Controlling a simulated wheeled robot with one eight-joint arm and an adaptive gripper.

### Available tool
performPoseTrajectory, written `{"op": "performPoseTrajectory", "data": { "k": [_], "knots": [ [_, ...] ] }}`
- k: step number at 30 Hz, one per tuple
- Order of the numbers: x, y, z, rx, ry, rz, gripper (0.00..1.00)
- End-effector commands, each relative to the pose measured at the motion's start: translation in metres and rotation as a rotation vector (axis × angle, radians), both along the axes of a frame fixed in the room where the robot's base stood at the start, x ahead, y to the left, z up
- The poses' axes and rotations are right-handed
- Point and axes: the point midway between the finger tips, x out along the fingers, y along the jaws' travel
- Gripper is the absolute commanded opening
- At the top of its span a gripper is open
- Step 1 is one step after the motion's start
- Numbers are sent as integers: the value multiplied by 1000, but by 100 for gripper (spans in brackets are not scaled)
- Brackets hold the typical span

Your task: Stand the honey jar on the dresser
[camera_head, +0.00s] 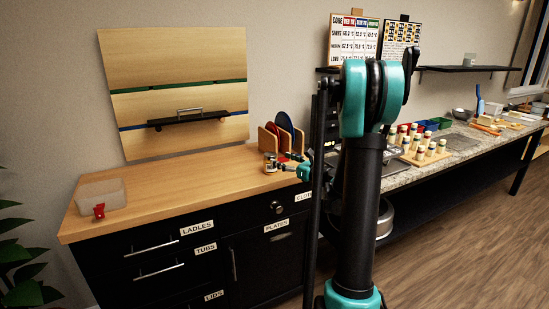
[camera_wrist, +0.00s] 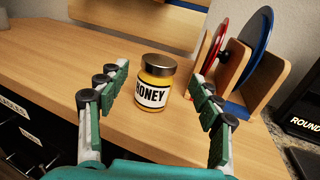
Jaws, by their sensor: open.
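The honey jar (camera_wrist: 154,84) stands upright on the wooden top of the dresser (camera_wrist: 60,60). My gripper (camera_wrist: 166,100) is open, with one finger on each side of the jar and a visible gap to both. In the head view the small jar (camera_head: 270,162) stands on the dresser top (camera_head: 170,180) near its right end, with my gripper (camera_head: 303,172) just to its right, partly hidden by my arm.
A wooden rack (camera_wrist: 238,65) with red and blue discs stands right of the jar. A translucent tub (camera_head: 101,193) and a small red item (camera_head: 99,211) sit at the dresser's left end. The dresser's middle is clear. A counter (camera_head: 455,145) with several jars lies right.

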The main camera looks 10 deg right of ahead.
Motion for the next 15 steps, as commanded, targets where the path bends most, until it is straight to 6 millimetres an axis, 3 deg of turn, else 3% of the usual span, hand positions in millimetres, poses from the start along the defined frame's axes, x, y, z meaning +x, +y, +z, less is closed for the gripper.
{"op": "performPoseTrajectory", "data": {
  "k": [6,15],
  "knots": [
    [-30,-22,0,0,0,-2,65],
    [-43,-28,0,-10,-1,3,65]
  ]
}}
